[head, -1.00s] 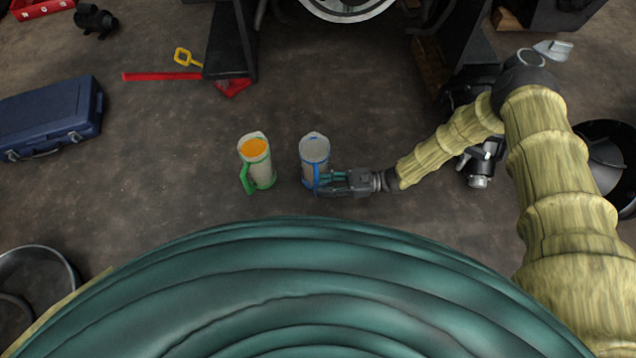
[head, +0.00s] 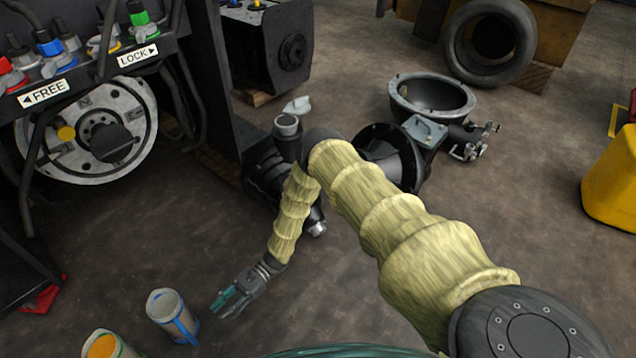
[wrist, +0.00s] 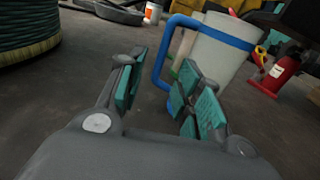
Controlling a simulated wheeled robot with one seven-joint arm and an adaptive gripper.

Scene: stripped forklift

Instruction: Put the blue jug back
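The blue jug, a pale cup-like vessel with a blue rim and handle, stands upright on the floor at the lower left of the head view (head: 165,307). It looms large in the wrist view (wrist: 224,52), its handle toward me. My gripper (head: 226,299) is to the right of the jug in the head view, apart from it. In the wrist view its teal-padded fingers (wrist: 158,92) are spread and empty, with the handle just ahead of them. The similar jug with orange contents (head: 103,346) stands left of the blue one, cut off by the frame's bottom edge.
The forklift's wheel hub (head: 100,130) and a lever panel marked FREE and LOCK (head: 85,75) are at the left. A round black housing (head: 432,95), a tyre (head: 490,42) and a yellow container (head: 612,180) lie right.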

